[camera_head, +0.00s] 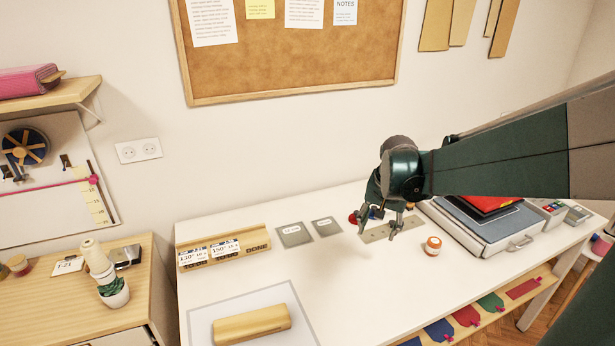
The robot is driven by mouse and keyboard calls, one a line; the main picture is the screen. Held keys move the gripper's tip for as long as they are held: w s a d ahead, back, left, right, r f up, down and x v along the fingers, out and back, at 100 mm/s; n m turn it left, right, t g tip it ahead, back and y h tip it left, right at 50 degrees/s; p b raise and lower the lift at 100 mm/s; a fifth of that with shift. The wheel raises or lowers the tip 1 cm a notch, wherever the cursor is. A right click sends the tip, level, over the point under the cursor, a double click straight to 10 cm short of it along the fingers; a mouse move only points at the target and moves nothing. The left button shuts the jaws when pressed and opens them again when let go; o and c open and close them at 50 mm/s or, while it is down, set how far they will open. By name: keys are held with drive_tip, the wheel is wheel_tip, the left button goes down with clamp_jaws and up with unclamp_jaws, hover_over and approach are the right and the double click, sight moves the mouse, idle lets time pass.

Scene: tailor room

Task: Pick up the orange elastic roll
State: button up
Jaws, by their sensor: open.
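A small roll with an orange band and a pale top (433,246) stands on the white table, right of my gripper; it looks like the orange elastic roll. My gripper (378,232) is open and points down over a flat beige strip with small holes (378,236). Nothing shows between its fingers. The roll is apart from the gripper, to its right and a little lower in the picture. A small red and blue item (354,217) lies just left of the fingers. Another small orange item (410,207) shows behind the gripper, partly hidden.
A grey case (480,236) with red and dark items on top stands right of the roll. Two grey squares (295,236) and a wooden card holder (222,250) are at the left. A wooden block (251,325) lies on a pale mat. The table's middle is clear.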

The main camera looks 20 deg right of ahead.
drive_tip(key=w+d+f+m+g+p, duration=0.1)
drive_tip(key=d+f+m+p, duration=0.2)
drive_tip(key=d, duration=1)
drive_tip(key=m+g+y+p, duration=0.1)
drive_tip(key=m+g+p, duration=0.1)
drive_tip(key=m+p, duration=0.3)
hover_over(434, 241)
drive_tip(key=shift+n, duration=0.6)
drive_tip(key=f, duration=0.4)
drive_tip(key=shift+w+a+f+p, duration=0.15)
drive_tip(key=shift+a+f+p, duration=0.15)
drive_tip(key=shift+a, duration=0.1)
drive_tip(key=shift+d+f, duration=0.2)
drive_tip(key=shift+d, duration=0.2)
drive_tip(key=shift+f, duration=0.15)
drive_tip(key=shift+f, duration=1.15)
drive_tip(key=shift+f, duration=2.6)
